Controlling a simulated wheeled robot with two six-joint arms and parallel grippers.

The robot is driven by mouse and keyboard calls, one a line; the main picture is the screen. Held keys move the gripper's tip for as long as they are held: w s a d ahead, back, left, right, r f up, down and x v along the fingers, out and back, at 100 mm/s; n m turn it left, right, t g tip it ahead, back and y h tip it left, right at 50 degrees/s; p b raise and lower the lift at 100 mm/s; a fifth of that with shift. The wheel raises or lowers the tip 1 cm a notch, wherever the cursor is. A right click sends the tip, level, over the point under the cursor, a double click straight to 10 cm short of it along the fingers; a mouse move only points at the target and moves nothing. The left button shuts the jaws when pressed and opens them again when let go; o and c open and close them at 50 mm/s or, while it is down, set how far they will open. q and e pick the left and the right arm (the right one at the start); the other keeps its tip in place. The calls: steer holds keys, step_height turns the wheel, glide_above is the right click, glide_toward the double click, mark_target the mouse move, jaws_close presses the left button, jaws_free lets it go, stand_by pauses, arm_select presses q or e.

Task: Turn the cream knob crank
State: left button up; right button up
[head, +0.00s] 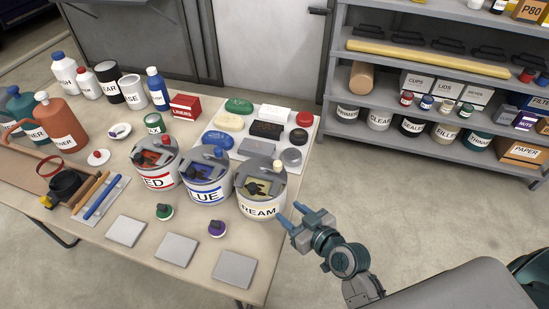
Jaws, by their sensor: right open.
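The cream can (258,210) stands near the table's right edge with a grey lid on top. Its crank has a small pale cream knob (277,165) that sticks up at the far side of the lid. A yellowish opening shows in the lid. My right gripper (291,214) is open and empty, just right of the can, with its two blue fingers pointing toward the can's lower right side. It is well below and apart from the knob in the picture. My left gripper is out of view.
The blue can (206,196) and red can (158,180) stand close left of the cream can. Behind is a white tray (228,150) with sanding blocks and tins. Grey square plates (234,269) lie in front. Shelves (440,142) stand at right; open floor lies between.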

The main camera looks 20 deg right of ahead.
mark_target(276, 162)
steer(key=w+d+r+m+t+h, duration=0.1)
steer(key=w+r+m+t+h, duration=0.1)
steer(key=w+r+t, duration=0.3)
steer(key=shift+g, duration=0.5)
steer(key=w+p, duration=0.1)
steer(key=w, duration=0.2)
steer(key=w+a+p, duration=0.1)
steer(key=w, duration=0.2)
steer(key=w+r+p, duration=0.1)
steer(key=w+p, duration=0.1)
steer(key=w, duration=0.1)
steer(key=shift+a, duration=0.25)
steer(key=shift+f, duration=0.1)
steer(key=shift+c, duration=0.4)
